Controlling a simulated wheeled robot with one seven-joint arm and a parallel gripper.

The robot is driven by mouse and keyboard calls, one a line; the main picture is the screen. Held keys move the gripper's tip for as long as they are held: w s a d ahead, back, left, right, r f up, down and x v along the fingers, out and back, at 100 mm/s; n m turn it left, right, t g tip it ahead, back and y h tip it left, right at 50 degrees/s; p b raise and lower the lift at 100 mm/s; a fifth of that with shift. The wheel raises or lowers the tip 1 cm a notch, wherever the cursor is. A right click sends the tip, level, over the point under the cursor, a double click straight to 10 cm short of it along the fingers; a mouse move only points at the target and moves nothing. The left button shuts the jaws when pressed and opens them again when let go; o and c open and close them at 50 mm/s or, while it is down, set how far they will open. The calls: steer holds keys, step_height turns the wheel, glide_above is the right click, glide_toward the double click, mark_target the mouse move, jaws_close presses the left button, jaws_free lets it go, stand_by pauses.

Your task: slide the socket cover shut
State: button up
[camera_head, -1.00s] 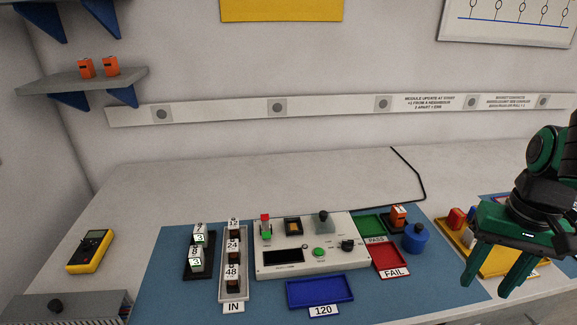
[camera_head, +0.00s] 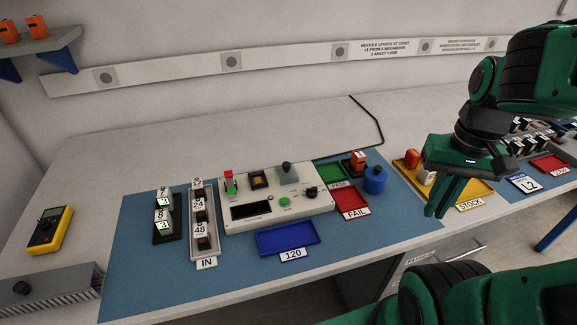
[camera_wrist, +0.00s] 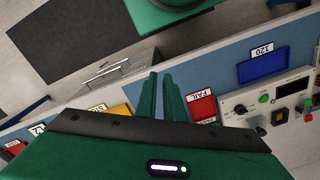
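The test panel (camera_head: 278,207) is a white box on the blue mat. On its top is a dark open socket (camera_head: 258,180) with a brownish inside. The socket cover is a grey plate with a black knob (camera_head: 287,168), and it sits to the right of the socket, leaving it uncovered. My gripper (camera_head: 435,212) hangs in the air to the right of the panel, near the yellow stock tray, well apart from the cover. In the wrist view its two fingers (camera_wrist: 161,74) are close together with nothing held. The panel shows at the wrist view's right edge.
A blue knob-topped cylinder (camera_head: 375,180), a red FAIL tray (camera_head: 351,203) and a green tray (camera_head: 330,173) lie between my gripper and the panel. A blue tray (camera_head: 287,240) lies in front. An IN rack (camera_head: 206,250) stands left. The bench behind is mostly clear.

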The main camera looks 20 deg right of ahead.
mark_target(286, 170)
steer(key=w+a+n, duration=0.1)
steer(key=w, duration=0.4)
steer(key=w+a+n+t+y, duration=0.1)
steer(key=w+n, duration=0.1)
steer(key=w, duration=0.3)
steer(key=w+n+y, duration=0.1)
steer(key=w+n, duration=0.1)
steer(key=w, duration=0.4)
steer(key=shift+w+a+r+t, duration=0.1)
steer(key=shift+a+t, duration=0.2)
steer(key=shift+a, duration=0.1)
jaws_close()
steer(key=w+a+n+t+y, duration=0.1)
steer(key=w+a+n+y, duration=0.15)
steer(key=w, duration=0.45)
steer(key=w+a+n+y, duration=0.2)
steer(key=w+a+n, duration=0.1)
steer(key=w, duration=0.4)
steer(key=x, duration=1)
steer(key=shift+w+r, duration=0.1)
steer(key=shift+w, duration=0.1)
steer(key=shift+s+a, duration=0.25)
steer(key=shift+a, duration=0.9)
steer(key=shift+s+a, duration=0.2)
steer(key=shift+a, duration=0.65)
